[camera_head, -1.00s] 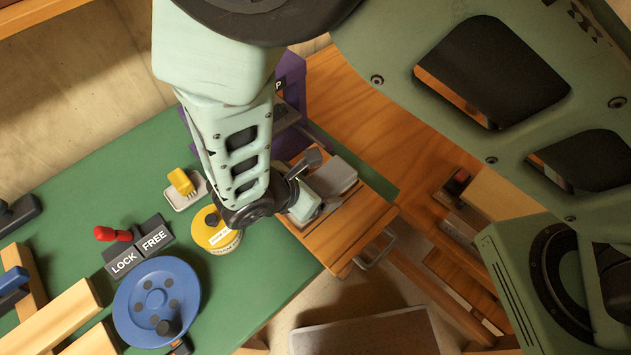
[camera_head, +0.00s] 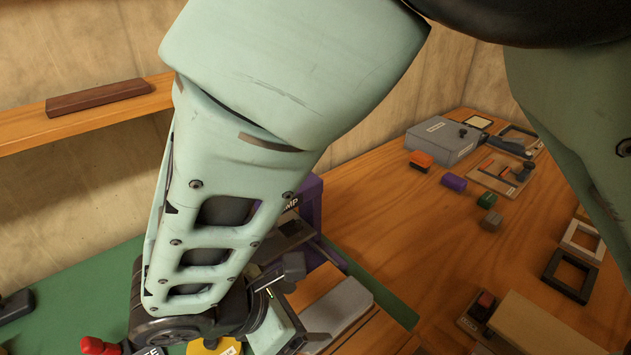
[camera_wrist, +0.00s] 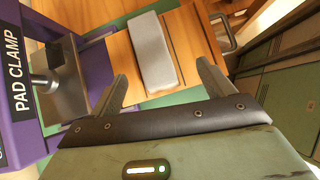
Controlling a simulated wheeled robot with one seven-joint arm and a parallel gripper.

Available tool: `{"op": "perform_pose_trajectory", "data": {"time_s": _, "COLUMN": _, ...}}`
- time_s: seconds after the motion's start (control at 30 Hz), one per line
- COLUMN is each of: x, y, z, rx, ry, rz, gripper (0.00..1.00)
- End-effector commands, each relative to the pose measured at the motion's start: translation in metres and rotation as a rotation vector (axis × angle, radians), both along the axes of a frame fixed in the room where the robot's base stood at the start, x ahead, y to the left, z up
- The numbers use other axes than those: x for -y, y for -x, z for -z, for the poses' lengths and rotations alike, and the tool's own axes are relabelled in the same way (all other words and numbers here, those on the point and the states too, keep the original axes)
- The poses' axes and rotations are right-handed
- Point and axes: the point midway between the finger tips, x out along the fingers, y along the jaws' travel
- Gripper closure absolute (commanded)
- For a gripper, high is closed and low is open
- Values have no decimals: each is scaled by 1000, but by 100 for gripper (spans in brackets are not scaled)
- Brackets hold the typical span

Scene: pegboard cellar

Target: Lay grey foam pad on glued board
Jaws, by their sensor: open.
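The grey foam pad (camera_wrist: 153,52) is a long block lying on a wooden board (camera_wrist: 193,42) with a metal handle at its end. The pad also shows in the head view (camera_head: 340,308), just right of my forearm. My gripper (camera_wrist: 161,70) is open, with one finger to each side of the pad's near end in the wrist view. Nothing is held between the fingers. I cannot tell whether they are level with the pad. The purple pad clamp (camera_wrist: 18,125) stands left of the pad, with a grey plate under its press. I cannot make out any glue.
The green bench top (camera_head: 95,300) lies under the clamp. A wooden table (camera_head: 430,225) at the right holds a grey box (camera_head: 442,143), small coloured blocks and frames (camera_head: 570,272). A wall shelf (camera_head: 30,130) with a dark bar is at upper left.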

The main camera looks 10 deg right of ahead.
Motion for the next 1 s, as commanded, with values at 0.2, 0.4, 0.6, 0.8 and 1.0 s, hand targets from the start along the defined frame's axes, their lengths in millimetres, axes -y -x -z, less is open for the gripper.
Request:
{"op": "perform_pose_trajectory", "data": {"time_s": 0.2, "x": 63, "y": 18, "z": -53, "rx": -43, "ry": -312, "rz": 486, "gripper": 19}}
{"op": "perform_pose_trajectory", "data": {"time_s": 0.4, "x": 107, "y": 45, "z": -88, "rx": 7, "ry": -583, "rz": 948, "gripper": 19}}
{"op": "perform_pose_trajectory", "data": {"time_s": 0.6, "x": 130, "y": 58, "z": -100, "rx": 87, "ry": -747, "rz": 1241, "gripper": 19}}
{"op": "perform_pose_trajectory", "data": {"time_s": 0.8, "x": 135, "y": 61, "z": -102, "rx": 113, "ry": -789, "rz": 1319, "gripper": 19}}
{"op": "perform_pose_trajectory", "data": {"time_s": 1.0, "x": 135, "y": 61, "z": -102, "rx": 112, "ry": -787, "rz": 1316, "gripper": 19}}
